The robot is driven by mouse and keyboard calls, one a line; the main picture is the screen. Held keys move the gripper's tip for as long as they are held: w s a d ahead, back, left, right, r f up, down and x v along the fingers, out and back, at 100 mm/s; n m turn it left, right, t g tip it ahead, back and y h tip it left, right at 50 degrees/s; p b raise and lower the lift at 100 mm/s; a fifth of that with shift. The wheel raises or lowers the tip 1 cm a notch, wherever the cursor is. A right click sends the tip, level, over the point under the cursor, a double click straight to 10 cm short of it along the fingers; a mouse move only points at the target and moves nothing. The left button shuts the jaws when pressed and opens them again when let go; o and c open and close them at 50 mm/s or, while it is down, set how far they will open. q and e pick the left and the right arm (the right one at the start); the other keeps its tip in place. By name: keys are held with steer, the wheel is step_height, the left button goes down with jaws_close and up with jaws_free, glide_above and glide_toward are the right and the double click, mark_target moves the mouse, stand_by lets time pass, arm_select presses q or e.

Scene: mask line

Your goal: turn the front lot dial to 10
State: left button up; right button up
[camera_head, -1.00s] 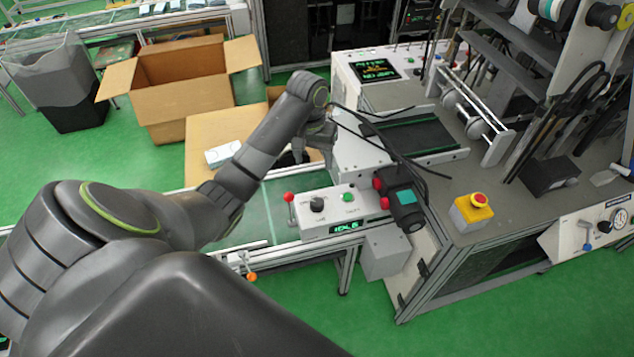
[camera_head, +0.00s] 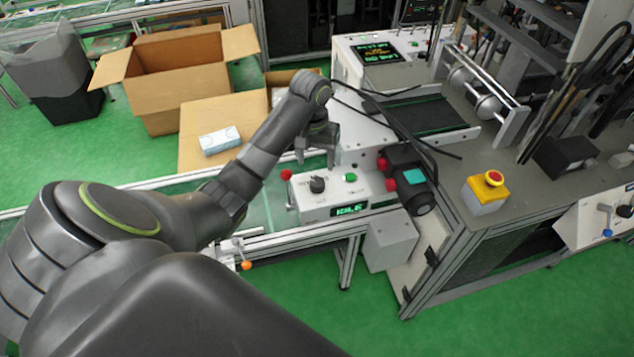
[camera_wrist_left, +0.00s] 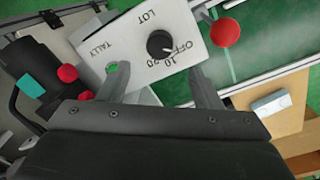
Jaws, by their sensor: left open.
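The front lot dial is a black round knob (camera_head: 317,184) on top of a white control box (camera_head: 335,205). In the left wrist view the knob (camera_wrist_left: 160,43) is beside the labels LOT, OFF, 10 and 20. Its pale mark is on the OFF and 10 side; I cannot tell exactly which it points at. My left gripper (camera_head: 317,158) is just behind the dial and above the box in the head view, open and empty. In the wrist view its two fingers are spread to either side of the knob's line, with the knob beyond them, not between the tips.
A red ball-topped lever (camera_wrist_left: 225,33) and a green TALLY button (camera_head: 351,177) flank the dial. A dark unit with red knobs (camera_head: 406,180) stands right of the box. A yellow emergency-stop box (camera_head: 486,192) is farther right. An open carton (camera_head: 175,75) stands behind.

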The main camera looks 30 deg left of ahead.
mark_target(317, 181)
arm_select(q)
step_height(317, 181, down, 3)
steer(key=shift+d+r+b, duration=0.1)
steer(key=shift+r+b, duration=0.1)
steer(key=shift+b, duration=0.7)
step_height(317, 181, down, 4)
steer(key=shift+d+r+p, duration=0.1)
steer(key=shift+r+p, duration=0.1)
steer(key=shift+p, duration=0.4)
steer(key=shift+f, duration=0.75)
arm_select(e)
steer(key=shift+f, duration=0.7)
arm_select(q)
steer(key=shift+c, duration=0.5)
